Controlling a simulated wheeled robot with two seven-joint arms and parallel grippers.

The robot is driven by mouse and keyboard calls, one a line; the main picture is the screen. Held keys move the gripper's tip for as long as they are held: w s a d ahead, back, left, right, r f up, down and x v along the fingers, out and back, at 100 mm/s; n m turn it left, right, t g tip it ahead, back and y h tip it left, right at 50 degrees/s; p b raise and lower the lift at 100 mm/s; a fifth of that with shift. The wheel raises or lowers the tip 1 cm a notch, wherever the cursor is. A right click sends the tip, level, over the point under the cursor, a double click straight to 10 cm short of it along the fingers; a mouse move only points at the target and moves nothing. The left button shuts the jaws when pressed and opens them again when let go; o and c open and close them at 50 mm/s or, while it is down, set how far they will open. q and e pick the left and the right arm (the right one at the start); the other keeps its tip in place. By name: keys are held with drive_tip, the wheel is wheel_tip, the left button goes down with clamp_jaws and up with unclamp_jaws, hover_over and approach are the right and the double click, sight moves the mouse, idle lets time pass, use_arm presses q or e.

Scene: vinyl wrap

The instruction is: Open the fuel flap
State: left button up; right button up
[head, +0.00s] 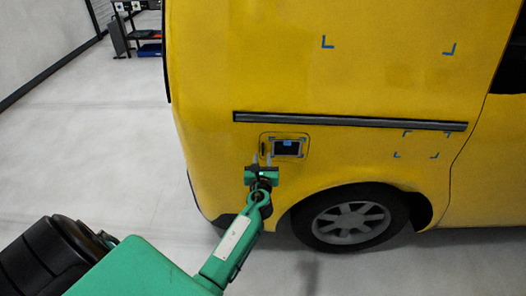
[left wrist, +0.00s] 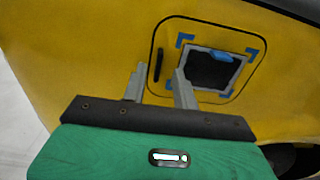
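The fuel flap (head: 303,147) is a rounded square panel, flush and shut, low on the side of the yellow van (head: 330,70). In the left wrist view the flap (left wrist: 240,90) has a dark upright handle (left wrist: 158,66) at its left edge and a dark patch (left wrist: 212,72) with blue corner marks. My left gripper (head: 262,161) is at the flap's left part. My right gripper is not in view.
A dark rail (head: 350,122) runs along the van above the flap. The wheel (head: 348,220) is below and right of my left gripper. Blue corner marks (head: 328,42) are on the van side. A rack (head: 135,30) stands far back left. The grey floor at left is clear.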

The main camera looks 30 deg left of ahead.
use_arm(q)
drive_tip(key=shift+x, duration=2)
drive_tip(key=shift+c, duration=0.2)
clamp_jaws()
